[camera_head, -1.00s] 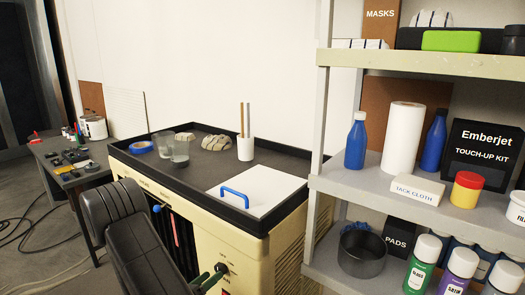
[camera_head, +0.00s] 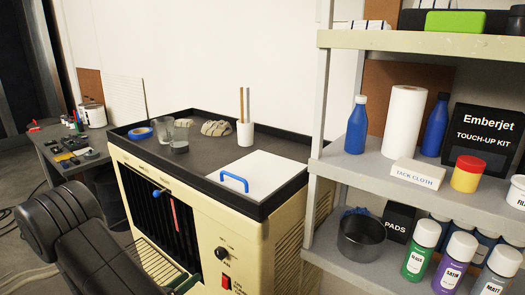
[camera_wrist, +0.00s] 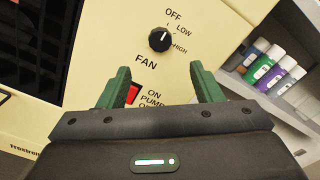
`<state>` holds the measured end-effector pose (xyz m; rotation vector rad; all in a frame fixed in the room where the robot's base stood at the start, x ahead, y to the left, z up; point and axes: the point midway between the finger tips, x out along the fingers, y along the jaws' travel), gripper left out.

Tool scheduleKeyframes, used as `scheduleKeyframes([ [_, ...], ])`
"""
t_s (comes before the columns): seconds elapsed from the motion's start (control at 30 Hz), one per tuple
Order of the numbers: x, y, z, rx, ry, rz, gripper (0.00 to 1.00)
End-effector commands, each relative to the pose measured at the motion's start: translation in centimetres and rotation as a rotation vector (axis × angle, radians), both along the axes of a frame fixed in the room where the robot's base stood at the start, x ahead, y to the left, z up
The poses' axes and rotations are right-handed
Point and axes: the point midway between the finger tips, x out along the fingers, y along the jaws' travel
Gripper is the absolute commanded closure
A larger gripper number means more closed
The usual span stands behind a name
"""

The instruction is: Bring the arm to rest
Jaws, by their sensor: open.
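My gripper (camera_wrist: 160,90) shows in the wrist view with its two green fingers spread apart and nothing between them. It faces the front panel of the cream machine (camera_wrist: 90,75). The black fan knob (camera_wrist: 160,40) is above and just beyond the fingertips, and the red pump switch (camera_wrist: 132,94) is partly hidden behind the left finger. The fan knob (camera_head: 221,253) and the red switch (camera_head: 226,281) are uncovered.
A grey shelf unit (camera_head: 330,170) with bottles, a paper roll and jars stands close on the right. The machine's black-rimmed top carries a white lid (camera_head: 265,178) with a blue handle, cups and blue tape. A cluttered side table (camera_head: 50,150) stands at the far left.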

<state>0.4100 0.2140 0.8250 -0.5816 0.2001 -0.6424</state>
Motion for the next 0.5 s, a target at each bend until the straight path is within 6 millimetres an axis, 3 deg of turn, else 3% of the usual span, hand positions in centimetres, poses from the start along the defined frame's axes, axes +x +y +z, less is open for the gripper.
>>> scheduleKeyframes([
  [0.5, 5.4, -4.4, 0.0, 0.000, 0.001, -0.004, 0.41],
])
